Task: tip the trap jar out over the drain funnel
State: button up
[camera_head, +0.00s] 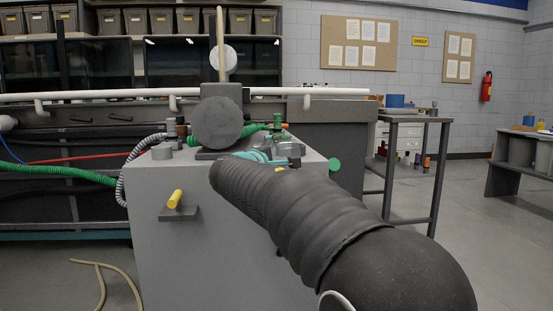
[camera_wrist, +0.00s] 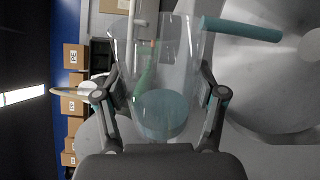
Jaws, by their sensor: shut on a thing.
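My gripper (camera_wrist: 163,92) is shut on a clear jar in the wrist view, with one finger on each side of it. The clear jar (camera_wrist: 185,70) has see-through walls and a teal round patch (camera_wrist: 165,114) near my palm. I cannot tell whether this patch is its base or its contents. The room appears turned on its side in this view, so the jar's true tilt is unclear. In the head view my dark sleeved arm reaches over the grey cabinet (camera_head: 225,245) and hides most of my gripper. I cannot make out the drain funnel for certain.
A teal bar (camera_wrist: 240,29) shows beside the jar. On the cabinet stand a dark round-faced unit (camera_head: 217,122) and a green-topped fitting (camera_head: 277,122).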

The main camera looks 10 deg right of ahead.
jog(key=shift+f+b, duration=0.2)
jog(key=shift+b, duration=0.2)
jog(key=shift+s+d+f+m, duration=0.1)
jog(key=shift+d+m, duration=0.05)
jog(key=shift+m, duration=0.45)
jog(key=shift+s+d+f+m, duration=0.1)
jog(key=shift+d+m, duration=0.05)
jog(key=shift+m, duration=0.45)
jog(key=shift+r, duration=0.1)
jog(key=shift+a+n+p, duration=0.25)
jog(key=shift+n+p, duration=0.15)
jog(key=shift+n, duration=0.3)
jog(key=shift+r+n+p, duration=0.25)
jog(key=shift+n+p, duration=0.05)
jog(key=shift+w+a+r+n+p, duration=0.15)
jog(key=shift+r+n+p, duration=0.25)
jog(key=shift+n+p, duration=0.35)
jog(key=shift+f+b, duration=0.15)
jog(key=shift+b, duration=0.15)
